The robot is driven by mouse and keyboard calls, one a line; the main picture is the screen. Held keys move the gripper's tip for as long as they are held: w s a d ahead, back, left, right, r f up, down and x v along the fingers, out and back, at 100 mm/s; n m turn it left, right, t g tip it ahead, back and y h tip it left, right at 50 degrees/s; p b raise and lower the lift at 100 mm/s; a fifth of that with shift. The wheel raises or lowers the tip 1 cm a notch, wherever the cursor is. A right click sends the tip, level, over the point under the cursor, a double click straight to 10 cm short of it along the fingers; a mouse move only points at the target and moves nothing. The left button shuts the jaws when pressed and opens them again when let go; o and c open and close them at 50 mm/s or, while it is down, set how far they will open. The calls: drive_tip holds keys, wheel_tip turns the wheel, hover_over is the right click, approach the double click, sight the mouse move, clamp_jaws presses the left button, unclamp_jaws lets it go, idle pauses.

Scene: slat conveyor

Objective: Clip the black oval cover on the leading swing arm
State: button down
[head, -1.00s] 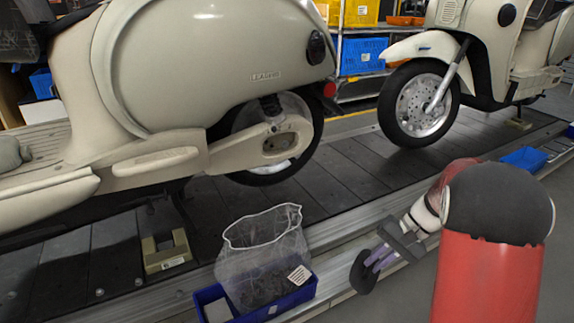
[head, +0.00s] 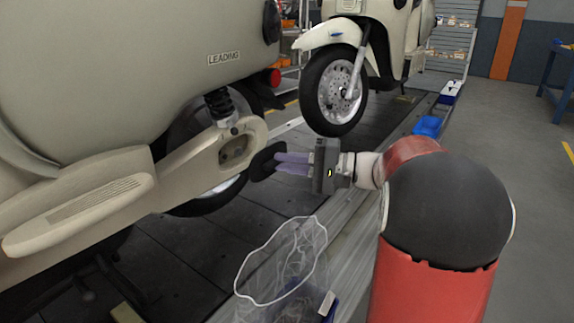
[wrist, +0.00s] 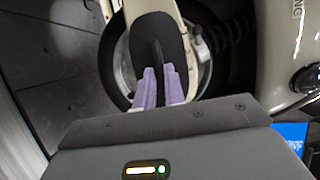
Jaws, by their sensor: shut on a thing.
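My gripper (head: 283,163) is shut on the black oval cover (head: 266,161), which sticks out past the purple fingertips. In the wrist view the cover (wrist: 157,40) stands in front of the swing arm and wheel, and the fingers (wrist: 163,82) grip it at its middle. The cream swing arm (head: 200,163) of the scooter marked LEADING shows its oval recess (head: 235,150) open, just left of the cover. In the head view the cover appears close to the arm's rear end; I cannot tell whether they touch.
The leading scooter's body (head: 130,70) fills the left, with a shock absorber (head: 219,104) above the swing arm. A clear bag (head: 283,265) stands below my gripper. A second scooter (head: 340,80) stands behind.

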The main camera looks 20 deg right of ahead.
drive_tip(key=w+a+p, duration=0.1)
drive_tip(key=w+a, duration=0.2)
drive_tip(key=w, duration=0.2)
drive_tip(key=shift+a+p, duration=0.35)
drive_tip(key=shift+a, duration=0.05)
drive_tip(key=shift+w+a, duration=0.15)
drive_tip(key=shift+w, duration=0.1)
drive_tip(key=shift+w+a, duration=0.6)
drive_tip(key=shift+w, duration=0.25)
drive_tip(key=shift+w+a, duration=0.1)
drive_tip(key=shift+w, duration=0.05)
idle(0.9)
drive_tip(key=c, duration=1.4)
unclamp_jaws()
